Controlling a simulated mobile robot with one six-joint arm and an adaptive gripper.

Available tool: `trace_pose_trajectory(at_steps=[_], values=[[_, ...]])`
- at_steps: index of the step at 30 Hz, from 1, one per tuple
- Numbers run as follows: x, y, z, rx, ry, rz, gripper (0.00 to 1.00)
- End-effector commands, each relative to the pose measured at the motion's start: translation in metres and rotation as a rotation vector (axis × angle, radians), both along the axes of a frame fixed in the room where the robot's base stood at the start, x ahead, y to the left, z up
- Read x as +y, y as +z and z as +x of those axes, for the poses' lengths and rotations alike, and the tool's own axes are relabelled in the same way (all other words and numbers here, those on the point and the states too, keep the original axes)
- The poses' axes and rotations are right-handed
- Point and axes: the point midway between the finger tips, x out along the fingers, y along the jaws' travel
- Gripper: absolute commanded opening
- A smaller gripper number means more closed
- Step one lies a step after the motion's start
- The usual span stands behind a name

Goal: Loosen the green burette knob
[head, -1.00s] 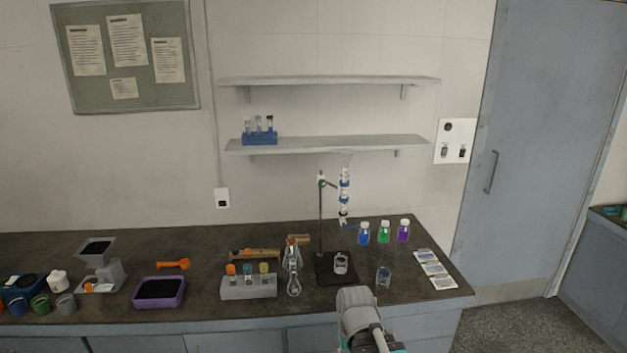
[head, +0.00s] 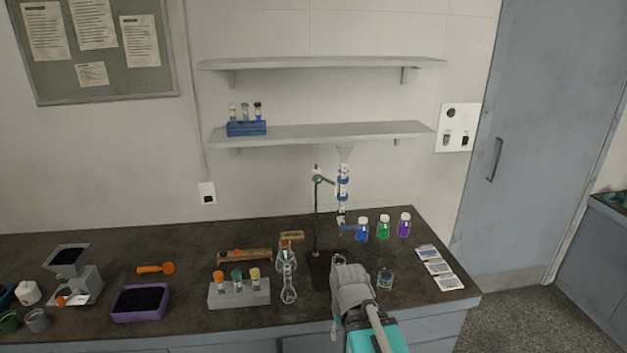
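The burette (head: 343,185), a clear column with blue rings and a funnel-like top, stands upright at the stand rod (head: 316,220). A small green knob (head: 318,179) shows where the clamp meets the rod. A blue piece (head: 349,227) sits at the burette's lower end. My gripper (head: 338,261) is in front of and below the burette, over the stand's dark base (head: 319,265), apart from the knob. My own arm hides its fingers, so I cannot see whether it is open or shut. The glass beaker on the base is now hidden behind it.
Blue (head: 362,231), green (head: 383,228) and purple (head: 404,226) bottles stand right of the burette. A small beaker (head: 385,279) is right of my gripper. Flasks (head: 288,280) and a grey rack (head: 240,292) stand left. A shelf (head: 320,134) hangs behind the burette.

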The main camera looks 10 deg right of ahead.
Motion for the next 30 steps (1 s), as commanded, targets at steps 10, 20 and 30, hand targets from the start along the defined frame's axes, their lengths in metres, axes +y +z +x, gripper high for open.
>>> trace_pose_trajectory(at_steps=[10, 20, 30], values=[[0.001, 0.0, 0.001, -0.003, 0.001, 0.002, 0.76], [0.018, 0.006, 0.042, -0.151, 0.022, 0.127, 0.84], [0.072, 0.057, 0.15, -0.586, -0.013, 0.446, 0.84]])
